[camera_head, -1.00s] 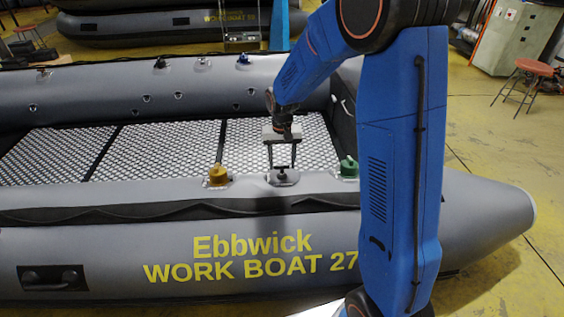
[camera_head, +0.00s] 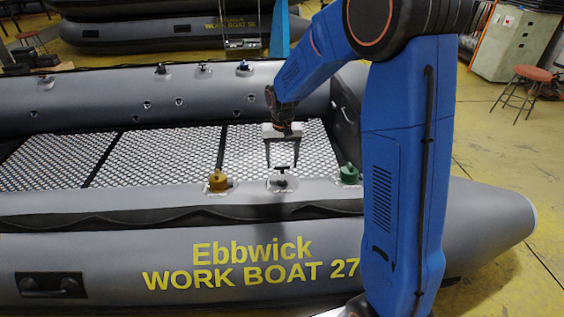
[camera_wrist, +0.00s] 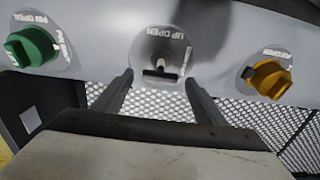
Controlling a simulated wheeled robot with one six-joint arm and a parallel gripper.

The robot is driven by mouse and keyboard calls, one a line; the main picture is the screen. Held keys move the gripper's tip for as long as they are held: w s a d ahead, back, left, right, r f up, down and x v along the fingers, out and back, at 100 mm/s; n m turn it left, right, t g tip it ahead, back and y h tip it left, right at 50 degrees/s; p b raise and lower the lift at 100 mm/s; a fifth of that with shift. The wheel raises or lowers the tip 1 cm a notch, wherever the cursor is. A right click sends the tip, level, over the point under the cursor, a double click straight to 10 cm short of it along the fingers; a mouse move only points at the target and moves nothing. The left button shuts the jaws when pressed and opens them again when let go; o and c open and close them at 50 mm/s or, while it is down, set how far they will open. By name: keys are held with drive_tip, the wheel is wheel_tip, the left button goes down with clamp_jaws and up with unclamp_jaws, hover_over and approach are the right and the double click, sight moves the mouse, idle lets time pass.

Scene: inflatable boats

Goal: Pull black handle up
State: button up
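The black handle (camera_head: 281,168) is a small T-shaped bar on the near tube of the grey boat, between a yellow knob (camera_head: 218,181) and a green knob (camera_head: 349,174). In the wrist view the handle (camera_wrist: 160,73) sits on a round grey plate marked "UP OPEN". My gripper (camera_head: 282,162) is over the near tube, close to the handle. In the wrist view its fingers (camera_wrist: 158,78) are spread, with the bar lined up in the gap between their tips. A clear gap shows on each side of the bar. I cannot tell the exact depth.
The yellow knob (camera_wrist: 271,78) and green knob (camera_wrist: 32,47) flank the handle closely in the wrist view. A perforated floor (camera_head: 150,150) lies inside the boat. A red stool (camera_head: 525,85) stands far right.

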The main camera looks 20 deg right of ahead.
sight(282, 166)
wheel_tip(282, 166, up, 17)
drive_tip(key=shift+r, duration=0.2)
idle(0.6)
drive_tip(key=s+d+r+n+t, duration=0.1)
drive_tip(key=s+d+r, duration=0.1)
drive_tip(key=s, duration=0.8)
drive_tip(key=s+d+r+t, duration=0.1)
drive_tip(key=s+d+r, duration=0.2)
drive_tip(key=s, duration=0.6)
drive_tip(key=s+d+f+t, duration=0.1)
drive_tip(key=s+f, duration=0.1)
drive_tip(key=s, duration=0.6)
drive_tip(key=s+d+f+n+t, duration=0.1)
drive_tip(key=s+f, duration=0.2)
drive_tip(key=s, duration=0.5)
drive_tip(key=shift+s+f+t, duration=0.2)
drive_tip(key=shift+s+t, duration=0.1)
drive_tip(key=shift+t, duration=0.1)
